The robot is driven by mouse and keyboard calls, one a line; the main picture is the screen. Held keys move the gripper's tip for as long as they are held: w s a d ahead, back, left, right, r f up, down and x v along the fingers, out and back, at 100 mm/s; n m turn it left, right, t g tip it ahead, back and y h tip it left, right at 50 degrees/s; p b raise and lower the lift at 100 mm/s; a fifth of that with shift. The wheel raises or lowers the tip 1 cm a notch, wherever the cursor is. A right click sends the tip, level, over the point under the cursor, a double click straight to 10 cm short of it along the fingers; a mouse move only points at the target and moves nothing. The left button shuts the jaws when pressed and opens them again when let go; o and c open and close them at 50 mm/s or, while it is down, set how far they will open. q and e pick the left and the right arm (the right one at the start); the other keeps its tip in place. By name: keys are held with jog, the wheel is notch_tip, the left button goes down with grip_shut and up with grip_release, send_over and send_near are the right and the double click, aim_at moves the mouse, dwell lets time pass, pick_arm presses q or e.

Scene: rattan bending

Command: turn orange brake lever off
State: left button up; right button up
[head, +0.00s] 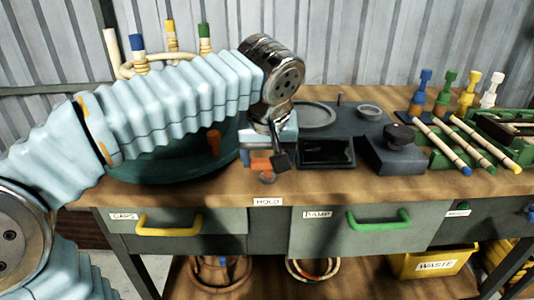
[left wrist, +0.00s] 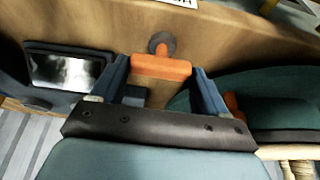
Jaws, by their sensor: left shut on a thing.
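The orange lever (head: 261,164) is at the front of the bench, just above the HOLD label. In the left wrist view the orange lever (left wrist: 160,66) lies crosswise between two blue fingers, with a round grey piece (left wrist: 162,43) beside it. My left gripper (head: 264,158) is shut on this lever; in the left wrist view its fingers (left wrist: 161,78) press its two ends. The gripper hides part of the lever in the head view. My right gripper is in neither view.
A dark green round table (head: 160,170) with another orange piece (head: 213,142) stands left of my gripper. A dark tray (head: 327,152) and a black-knobbed block (head: 395,150) are to its right. Rods with coloured tips (head: 470,147) lie at the right. Drawers with yellow (head: 168,228) and green (head: 380,224) handles are below.

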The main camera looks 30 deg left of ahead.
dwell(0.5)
pick_arm(q)
jog(key=o, duration=1.1)
jog(key=shift+c, duration=0.2)
jog(key=p+v, duration=0.2)
jog(key=v, duration=1.1)
jog(key=shift+r, duration=0.45)
jog(key=shift+d, duration=0.15)
